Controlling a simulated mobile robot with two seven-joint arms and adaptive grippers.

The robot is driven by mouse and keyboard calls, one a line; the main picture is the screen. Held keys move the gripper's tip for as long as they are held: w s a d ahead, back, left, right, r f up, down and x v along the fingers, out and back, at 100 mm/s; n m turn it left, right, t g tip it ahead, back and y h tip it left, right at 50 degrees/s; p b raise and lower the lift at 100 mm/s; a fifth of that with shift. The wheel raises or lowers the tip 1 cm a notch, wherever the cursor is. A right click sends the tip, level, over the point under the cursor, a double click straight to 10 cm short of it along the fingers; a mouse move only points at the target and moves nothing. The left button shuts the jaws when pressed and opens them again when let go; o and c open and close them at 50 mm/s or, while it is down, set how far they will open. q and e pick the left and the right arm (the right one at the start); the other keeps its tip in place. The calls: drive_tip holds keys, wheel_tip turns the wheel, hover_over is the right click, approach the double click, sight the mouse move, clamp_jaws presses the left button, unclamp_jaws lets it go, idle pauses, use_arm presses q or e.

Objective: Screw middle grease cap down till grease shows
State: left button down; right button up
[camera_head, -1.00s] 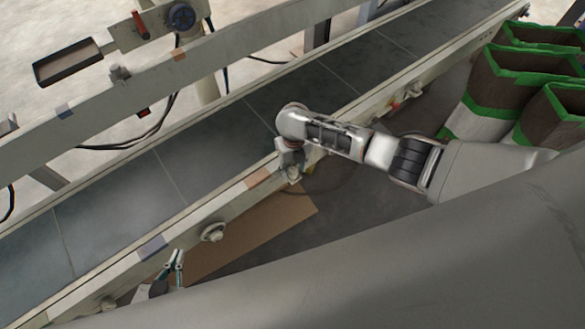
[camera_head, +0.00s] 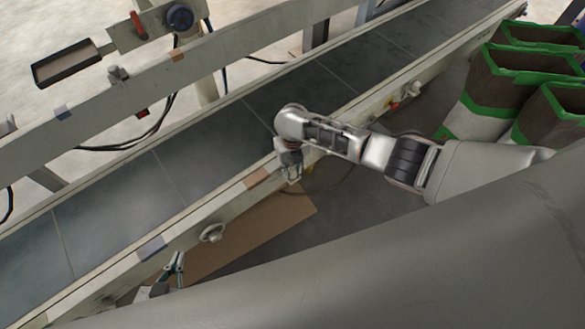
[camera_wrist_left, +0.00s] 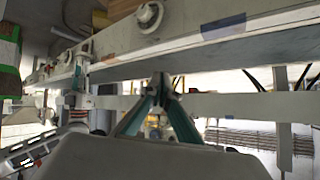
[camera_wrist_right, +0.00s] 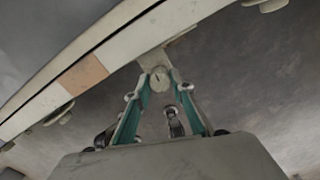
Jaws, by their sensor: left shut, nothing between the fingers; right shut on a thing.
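The middle grease cap (camera_wrist_right: 160,79) is a small pale round knob on a bracket under the conveyor's side rail. My right gripper (camera_wrist_right: 159,84) is shut on it; in the head view this gripper (camera_head: 292,177) hangs at the near rail and mostly hides the cap. No grease can be made out around it. My left gripper (camera_head: 178,256) is shut and empty at the lower left, close beside the rail. In the left wrist view its fingertips (camera_wrist_left: 161,80) meet below the rail.
Another round fitting (camera_head: 212,233) sits on the rail between my grippers. The conveyor belt (camera_head: 110,205) runs diagonally behind the rail (camera_head: 335,135). A cardboard sheet (camera_head: 250,236) lies on the floor below. Green-rimmed brown sacks (camera_head: 520,75) stand at the right.

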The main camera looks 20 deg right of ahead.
drive_tip(key=m+p, duration=0.1)
drive_tip(key=m, duration=0.3)
drive_tip(key=shift+r, duration=0.1)
drive_tip(key=m+p, duration=0.1)
drive_tip(key=m, duration=0.2)
drive_tip(key=shift+a+m, duration=0.1)
drive_tip(key=shift+m, duration=0.3)
drive_tip(key=m, duration=0.4)
drive_tip(key=shift+p, duration=0.4)
drive_tip(key=m, duration=0.4)
drive_tip(key=m+p, duration=0.1)
drive_tip(key=m, duration=0.3)
drive_tip(key=shift+m, duration=0.3)
drive_tip(key=m, duration=0.3)
drive_tip(key=shift+m, duration=0.3)
drive_tip(key=m, duration=0.8)
drive_tip(key=shift+s+m, duration=0.1)
drive_tip(key=shift+m, duration=0.2)
